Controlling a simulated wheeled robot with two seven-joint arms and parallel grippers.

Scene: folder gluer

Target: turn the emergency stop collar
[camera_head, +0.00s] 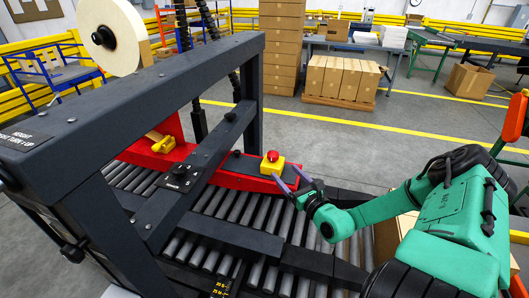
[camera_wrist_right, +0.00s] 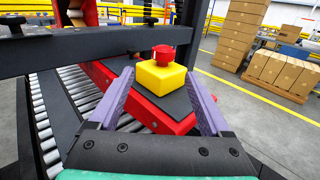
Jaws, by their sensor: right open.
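The emergency stop is a yellow box (camera_head: 272,166) with a red round collar (camera_head: 272,155) on top, at the near end of the red machine rail (camera_head: 225,166). In the right wrist view the red collar (camera_wrist_right: 163,54) and the yellow box (camera_wrist_right: 160,77) stand just beyond and between my fingertips. My right gripper (camera_head: 291,178) comes in from the right, with its purple fingers apart and empty. In the wrist view the right gripper's fingers (camera_wrist_right: 162,82) flank the box, and I see no contact with the collar. My left gripper is not in view.
A dark machine frame (camera_head: 150,85) with a crossbar (camera_head: 205,150) stands left of the stop. Rollers (camera_head: 250,212) run below the red rail. A tape roll (camera_head: 110,38) sits on top. Cardboard boxes (camera_head: 340,78) stand on a pallet behind, with open floor between.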

